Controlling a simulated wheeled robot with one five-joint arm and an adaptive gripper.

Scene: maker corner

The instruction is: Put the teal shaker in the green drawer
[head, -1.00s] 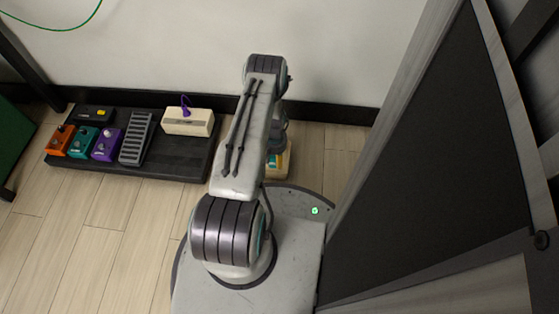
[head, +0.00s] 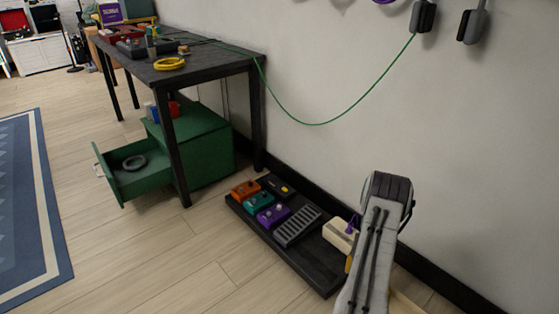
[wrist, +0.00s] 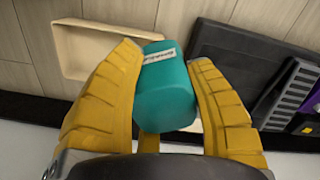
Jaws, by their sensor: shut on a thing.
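The teal shaker (wrist: 165,92) is between the yellow fingers of my gripper (wrist: 167,58) in the wrist view. It has a pale label on its side. My gripper is shut on it, above the floor. In the head view my arm hides the shaker and most of the gripper. The green drawer (head: 140,184) is pulled open from the green cabinet (head: 205,150) under the dark table at the left. A dark grey ring lies inside it (head: 134,162).
A black pedalboard (head: 315,272) with several coloured pedals lies on the floor against the wall, left of my arm. A shallow beige tray (wrist: 72,62) is on the floor beyond the gripper. The table's leg (head: 172,150) stands before the cabinet. Floor before the drawer is clear.

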